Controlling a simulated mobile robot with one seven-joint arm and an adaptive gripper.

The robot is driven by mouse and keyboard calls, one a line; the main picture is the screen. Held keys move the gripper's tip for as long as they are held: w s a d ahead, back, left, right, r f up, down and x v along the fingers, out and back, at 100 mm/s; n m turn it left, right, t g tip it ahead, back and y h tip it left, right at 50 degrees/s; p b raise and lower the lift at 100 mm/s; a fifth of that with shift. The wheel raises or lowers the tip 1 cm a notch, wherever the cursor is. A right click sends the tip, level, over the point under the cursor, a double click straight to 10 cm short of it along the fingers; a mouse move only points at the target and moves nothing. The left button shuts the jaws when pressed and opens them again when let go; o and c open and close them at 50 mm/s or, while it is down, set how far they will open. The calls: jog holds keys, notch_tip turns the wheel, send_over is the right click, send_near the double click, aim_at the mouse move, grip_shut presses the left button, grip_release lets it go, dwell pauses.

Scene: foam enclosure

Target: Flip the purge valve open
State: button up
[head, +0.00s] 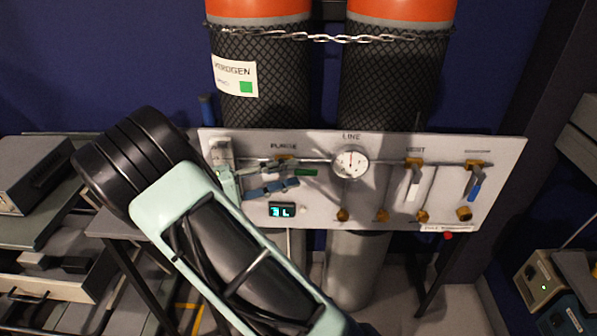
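The grey panel (505,150) carries the purge valve (285,159), a brass body under the "PURGE" label. Its green-ended lever (305,172) points right, roughly horizontal, along the pipe. My gripper (289,176) reaches in from the left in front of the panel, just below the valve body. Its two fingers are apart, one above the other, with the lever's green end just right of the tips. The lever's inner part is hidden by the fingers. I cannot tell whether they touch it.
A round gauge (350,162) sits right of the purge valve. Further right are a white-handled valve (413,183) and a blue-handled valve (474,187). A small display (282,210) is below my gripper. Chained cylinders (262,75) stand behind the panel.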

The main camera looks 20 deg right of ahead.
jog(key=a, duration=0.8)
jog(key=shift+s+a, duration=0.3)
jog(key=shift+s, duration=0.05)
